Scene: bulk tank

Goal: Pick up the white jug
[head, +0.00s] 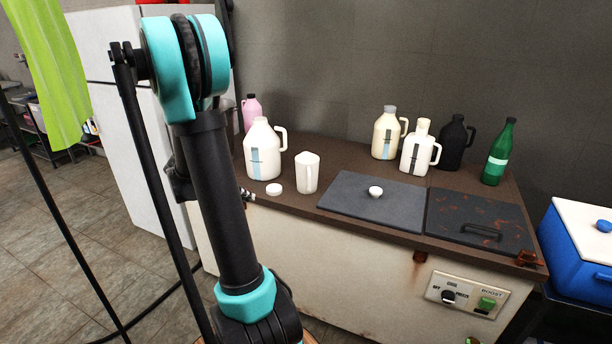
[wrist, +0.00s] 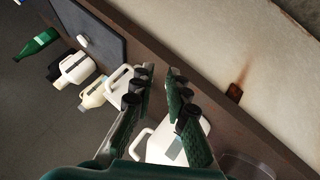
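A large white jug (head: 263,152) with a handle and a pale blue label stands upright on the brown counter, left side. A smaller open white jug (head: 307,173) with no label stands just right of it. In the wrist view the labelled jug (wrist: 188,140) shows low down, partly behind the fingers, and the small open jug (wrist: 120,88) shows left of the fingers. My gripper (wrist: 160,76) is open with nothing held between its fingers. Whether it touches a jug cannot be told.
A small white cap (head: 275,188) lies before the jugs. A cream jug (head: 385,137), a capped white jug (head: 416,152), a black jug (head: 453,144), a green bottle (head: 497,155) and a pink bottle (head: 251,111) stand along the back. Dark lids (head: 350,195) cover the counter's middle and right.

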